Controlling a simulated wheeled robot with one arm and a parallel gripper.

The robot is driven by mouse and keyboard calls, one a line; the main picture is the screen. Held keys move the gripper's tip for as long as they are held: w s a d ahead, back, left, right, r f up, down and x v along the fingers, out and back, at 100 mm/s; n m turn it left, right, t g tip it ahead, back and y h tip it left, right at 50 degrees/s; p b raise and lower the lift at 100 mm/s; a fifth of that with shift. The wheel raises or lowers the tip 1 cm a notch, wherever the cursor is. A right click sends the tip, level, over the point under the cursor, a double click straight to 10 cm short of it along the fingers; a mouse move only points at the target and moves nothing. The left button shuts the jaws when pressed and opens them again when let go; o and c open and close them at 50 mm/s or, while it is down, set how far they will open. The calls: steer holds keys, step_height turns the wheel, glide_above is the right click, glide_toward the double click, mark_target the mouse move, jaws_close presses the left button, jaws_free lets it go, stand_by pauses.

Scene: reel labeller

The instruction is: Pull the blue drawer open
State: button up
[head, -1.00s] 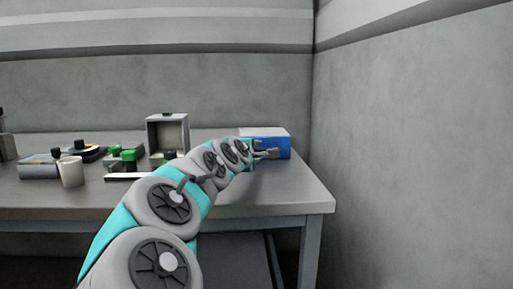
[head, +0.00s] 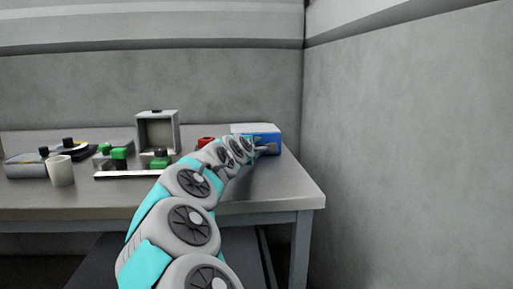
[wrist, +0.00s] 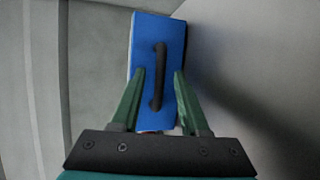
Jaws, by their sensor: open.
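The blue drawer (wrist: 172,48) fills the upper middle of the wrist view, with a dark bar handle (wrist: 159,75) on its front. In the head view the blue drawer (head: 268,139) sits in a pale-topped box at the right end of the table, partly hidden by my arm. My gripper (wrist: 160,72) is open, with one green finger on each side of the handle. I cannot tell whether either finger touches the handle. In the head view my gripper (head: 266,148) is small at the drawer front. The drawer looks shut, though its edges are partly hidden.
On the table (head: 290,195) stand an open grey box (head: 140,133), a white cup (head: 61,171), green-topped parts (head: 119,155) and a red item (head: 206,141). A wall (head: 400,150) rises close to the right. The table's front right corner is bare.

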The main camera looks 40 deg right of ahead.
jaws_close()
stand_by(1.3)
